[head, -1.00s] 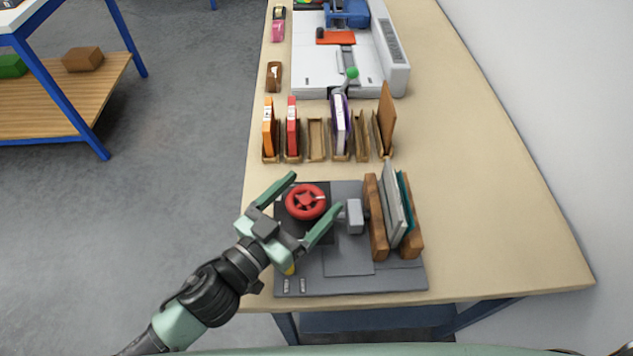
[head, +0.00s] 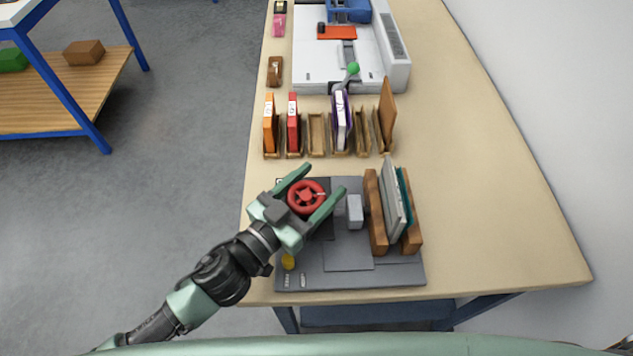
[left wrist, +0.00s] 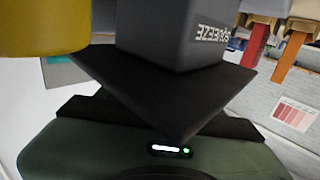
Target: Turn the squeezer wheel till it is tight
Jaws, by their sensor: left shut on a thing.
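The red squeezer wheel (head: 307,197) sits on the grey press base (head: 350,277) near the table's front edge. My left gripper (head: 325,178) has its two green fingers on either side of the wheel, shut on its rim. A white mark on the wheel points right. To the right, two wooden boards (head: 374,215) stand upright with a grey book (head: 393,200) and a teal one between them. In the left wrist view, a dark block (left wrist: 185,35) with SQUEEZE lettering is close in front; the wheel is not recognisable there. My right gripper is not in view.
Behind the press stands a row of wooden slots with an orange book (head: 269,124), a red book (head: 293,124) and a purple-and-white book (head: 341,122). A white machine (head: 310,70) is farther back. The table's right side (head: 490,200) is clear.

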